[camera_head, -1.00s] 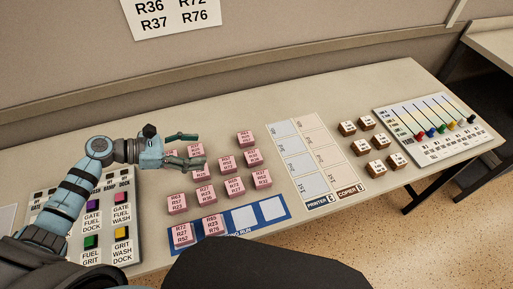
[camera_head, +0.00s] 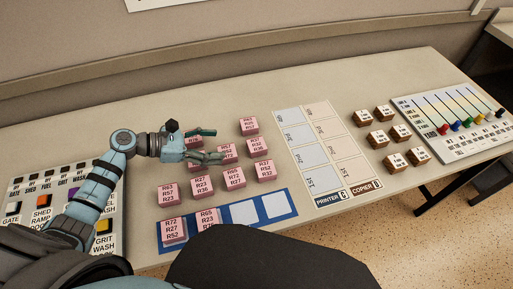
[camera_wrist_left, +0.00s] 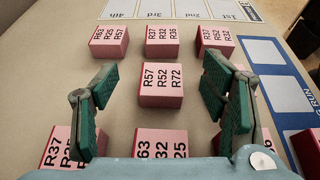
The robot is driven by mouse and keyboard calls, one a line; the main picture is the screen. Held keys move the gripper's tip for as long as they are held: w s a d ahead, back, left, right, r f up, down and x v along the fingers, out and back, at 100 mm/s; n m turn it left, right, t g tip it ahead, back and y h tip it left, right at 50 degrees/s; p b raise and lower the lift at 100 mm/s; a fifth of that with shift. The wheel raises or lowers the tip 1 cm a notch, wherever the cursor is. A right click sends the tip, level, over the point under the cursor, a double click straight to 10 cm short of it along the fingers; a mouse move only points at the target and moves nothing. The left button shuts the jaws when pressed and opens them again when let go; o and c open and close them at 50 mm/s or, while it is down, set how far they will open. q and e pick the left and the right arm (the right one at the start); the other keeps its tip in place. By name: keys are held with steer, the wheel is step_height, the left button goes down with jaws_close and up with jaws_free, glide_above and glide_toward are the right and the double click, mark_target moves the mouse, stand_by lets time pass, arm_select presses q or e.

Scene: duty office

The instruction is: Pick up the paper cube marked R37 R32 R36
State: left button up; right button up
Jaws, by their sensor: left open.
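The paper cube marked R37 R32 R36 (camera_wrist_left: 162,38) is pink and stands in the middle of the far row in the left wrist view. In the head view it is a pink cube (camera_head: 257,147) at the right of the group. My left gripper (camera_head: 213,144) is open above the cubes; it also shows in the left wrist view (camera_wrist_left: 162,76). A cube marked R57 R52 R72 (camera_wrist_left: 161,84) appears between its fingers, nearer than the R37 R32 R36 cube. I see nothing held. The right gripper is not in view.
Similar pink cubes flank it, marked R63 R25 R57 (camera_wrist_left: 109,42) and R37 R52 R32 (camera_wrist_left: 215,41). A blue strip (camera_head: 294,214) holds two cubes. A printer and copier sheet (camera_head: 308,119), brown-sided blocks (camera_head: 378,138) and a slider board (camera_head: 426,105) lie right. A button panel (camera_head: 22,205) lies left.

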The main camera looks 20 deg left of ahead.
mark_target(253, 145)
arm_select(q)
steer(key=x, duration=1.1)
steer(key=shift+d+r+p, duration=0.1)
steer(key=shift+d+p, duration=0.2)
steer(key=shift+p, duration=0.05)
steer(key=shift+a, duration=0.1)
steer(key=c, duration=1.2)
steer(key=shift+c, duration=0.2)
